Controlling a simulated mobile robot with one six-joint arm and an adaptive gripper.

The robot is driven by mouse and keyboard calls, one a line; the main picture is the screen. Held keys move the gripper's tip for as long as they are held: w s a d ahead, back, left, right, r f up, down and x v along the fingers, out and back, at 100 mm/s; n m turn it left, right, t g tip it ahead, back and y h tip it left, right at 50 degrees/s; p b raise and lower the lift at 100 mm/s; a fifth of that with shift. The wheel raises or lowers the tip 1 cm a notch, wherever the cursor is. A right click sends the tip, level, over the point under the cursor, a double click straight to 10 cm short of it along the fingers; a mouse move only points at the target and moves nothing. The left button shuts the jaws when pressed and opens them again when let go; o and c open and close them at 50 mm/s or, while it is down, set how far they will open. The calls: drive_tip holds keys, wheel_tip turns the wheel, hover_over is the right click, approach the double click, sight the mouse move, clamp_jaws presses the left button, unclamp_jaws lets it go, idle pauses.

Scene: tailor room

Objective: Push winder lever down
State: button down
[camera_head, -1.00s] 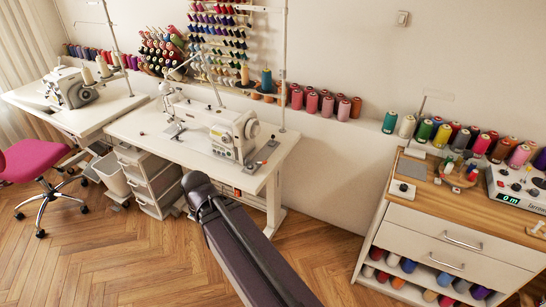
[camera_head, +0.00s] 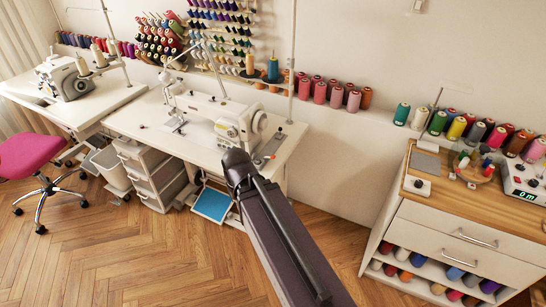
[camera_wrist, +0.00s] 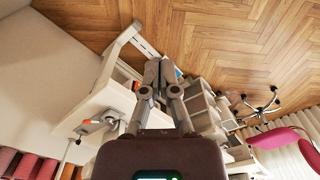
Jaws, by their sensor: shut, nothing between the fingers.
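The white sewing machine (camera_head: 238,122) stands on the middle table (camera_head: 205,150), its handwheel end toward the right. A small metal part that may be the winder lever (camera_head: 262,158) sits on the tabletop right of the machine; it is too small to be sure. My arm reaches from the bottom of the head view to the table's front right corner and hides that part of it. In the wrist view my gripper (camera_wrist: 160,72) is shut and empty, pointing past the table edge toward the floor. In the head view its fingers cannot be made out behind the arm.
A blue-topped pedal (camera_head: 212,204) lies on the floor under the table beside a white drawer unit (camera_head: 150,178). A second machine table (camera_head: 75,112) and a pink chair (camera_head: 40,153) stand left. A wooden-topped cabinet (camera_head: 470,205) stands right. The floor in front is clear.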

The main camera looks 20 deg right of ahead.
drive_tip(key=shift+d, duration=0.1)
drive_tip(key=m+t+b, duration=0.2)
drive_tip(key=t, duration=0.1)
approach(273, 157)
drive_tip(key=shift+w+f+h, duration=0.25)
drive_tip(key=shift+w+h, duration=0.05)
drive_tip(key=shift+f, duration=0.2)
drive_tip(key=b+x, duration=0.6)
drive_tip(key=shift+f+b, duration=0.3)
drive_tip(key=shift+b, duration=0.1)
